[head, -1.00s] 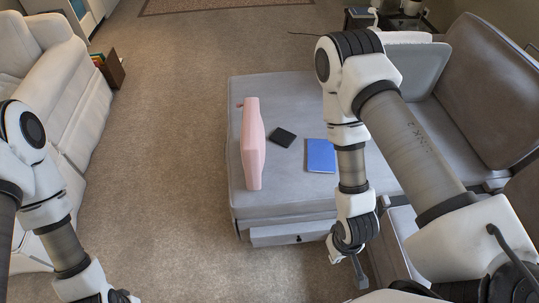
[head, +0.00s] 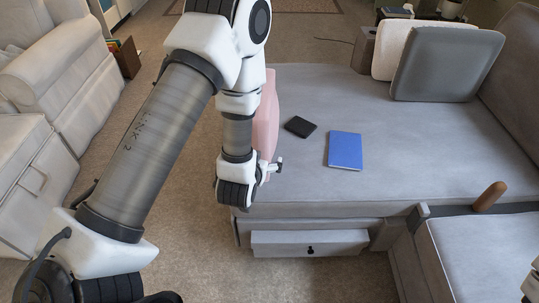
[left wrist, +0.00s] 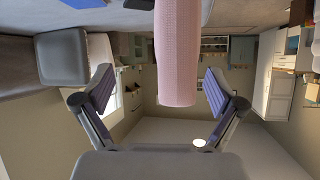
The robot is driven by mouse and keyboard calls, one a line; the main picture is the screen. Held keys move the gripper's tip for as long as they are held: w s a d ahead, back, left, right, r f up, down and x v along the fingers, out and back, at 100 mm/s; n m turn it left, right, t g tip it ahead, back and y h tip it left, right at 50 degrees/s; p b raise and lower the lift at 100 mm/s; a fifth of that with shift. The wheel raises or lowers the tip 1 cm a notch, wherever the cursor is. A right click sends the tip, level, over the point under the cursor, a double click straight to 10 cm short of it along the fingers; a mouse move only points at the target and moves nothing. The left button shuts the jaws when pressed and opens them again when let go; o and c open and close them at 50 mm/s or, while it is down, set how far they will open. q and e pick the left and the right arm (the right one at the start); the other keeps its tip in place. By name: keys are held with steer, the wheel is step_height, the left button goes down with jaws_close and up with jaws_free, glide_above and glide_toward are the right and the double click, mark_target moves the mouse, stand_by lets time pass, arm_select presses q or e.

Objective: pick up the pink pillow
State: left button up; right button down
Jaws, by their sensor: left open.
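The pink pillow (head: 268,112) stands on edge near the left edge of the grey sofa seat (head: 330,195). My left arm hides part of it in the head view. My left gripper (head: 273,167) is at the pillow's near end, with its fingers pointing away from me. In the left wrist view the pillow (left wrist: 178,55) hangs down from the top of the picture, between the two spread fingers of the open left gripper (left wrist: 158,80). Neither finger seems to touch it. My right gripper is out of view.
A black flat object (head: 300,126) and a blue book (head: 345,150) lie on the seat right of the pillow. Grey (head: 447,64) and pale (head: 393,48) cushions lean at the back. A cream sofa (head: 55,75) stands left across open carpet.

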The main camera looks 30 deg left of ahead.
mark_target(260, 141)
arm_select(q)
steer(key=w+a+t+y+b, duration=0.1)
steer(key=w+b, duration=0.1)
steer(key=b, duration=0.1)
steer(key=w+a+f+n+t+y+b, duration=0.1)
steer(key=w+a+t+b, duration=0.1)
steer(key=b, duration=0.2)
steer(key=shift+y, duration=0.3)
steer(key=shift+n+t+y, duration=0.7)
steer(key=shift+t+y, duration=0.1)
steer(key=w+a+r+b, duration=0.1)
steer(key=w, duration=0.1)
steer(key=w+a+r+b, duration=0.1)
steer(key=w, duration=0.1)
steer(key=w+a+r+b, duration=0.1)
steer(key=w+a+b, duration=0.1)
steer(key=w, duration=0.1)
steer(key=shift+w+a+r, duration=0.1)
steer(key=shift+r, duration=0.15)
steer(key=shift+w+a, duration=0.2)
steer(key=shift+w, duration=0.15)
steer(key=shift+r, duration=0.1)
steer(key=c, duration=1.6)
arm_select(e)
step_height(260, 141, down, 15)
